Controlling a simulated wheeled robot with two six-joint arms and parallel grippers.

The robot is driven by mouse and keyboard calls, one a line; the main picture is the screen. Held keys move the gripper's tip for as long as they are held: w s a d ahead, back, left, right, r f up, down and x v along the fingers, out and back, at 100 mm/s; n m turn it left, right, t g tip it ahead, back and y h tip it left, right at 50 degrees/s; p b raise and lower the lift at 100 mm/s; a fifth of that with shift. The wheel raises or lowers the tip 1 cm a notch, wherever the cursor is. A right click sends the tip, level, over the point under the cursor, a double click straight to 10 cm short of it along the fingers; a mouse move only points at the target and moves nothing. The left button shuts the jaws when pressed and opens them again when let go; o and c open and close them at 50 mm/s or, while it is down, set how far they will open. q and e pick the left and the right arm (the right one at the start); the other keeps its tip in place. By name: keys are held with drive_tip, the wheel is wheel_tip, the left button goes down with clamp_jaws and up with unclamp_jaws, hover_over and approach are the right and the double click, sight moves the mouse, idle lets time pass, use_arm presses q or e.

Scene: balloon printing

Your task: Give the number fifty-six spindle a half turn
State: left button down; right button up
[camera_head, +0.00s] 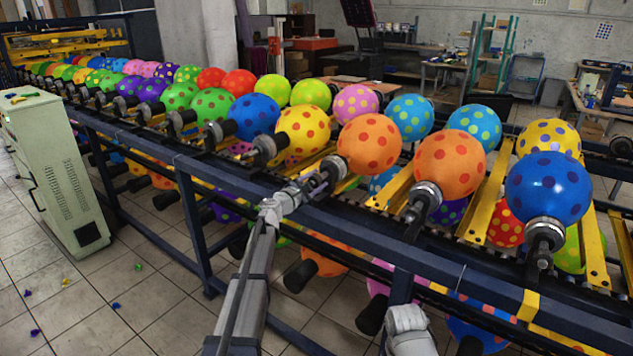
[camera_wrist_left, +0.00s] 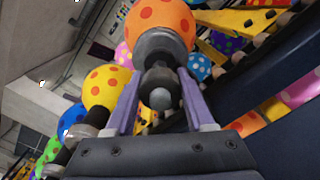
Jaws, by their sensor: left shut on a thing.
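My left gripper (camera_head: 318,184) is at the near side of the rack, with its purple fingers (camera_wrist_left: 158,100) shut on a dark spindle (camera_wrist_left: 160,88). This spindle carries an orange balloon with red dots (camera_head: 368,143), which also shows above the fingers in the left wrist view (camera_wrist_left: 158,22). In the head view the fingers partly hide the spindle. No spindle number is legible, so I cannot read which one is fifty-six.
A yellow balloon (camera_head: 302,131) is on the left and another orange balloon (camera_head: 450,165) on the right, each on its own spindle. The dark blue rail (camera_head: 370,230) runs below. More balloons hang underneath. A pale cabinet (camera_head: 55,170) stands at the left.

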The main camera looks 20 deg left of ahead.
use_arm(q)
drive_tip(key=m, duration=0.6)
drive_tip(key=shift+f, duration=0.1)
drive_tip(key=m, duration=0.5)
drive_tip(key=shift+s, duration=0.1)
drive_tip(key=shift+m, duration=0.3)
idle(0.5)
drive_tip(key=shift+c, duration=1.3)
unclamp_jaws()
drive_tip(key=v, duration=0.7)
drive_tip(key=shift+s+a, duration=0.1)
drive_tip(key=shift+s, duration=0.25)
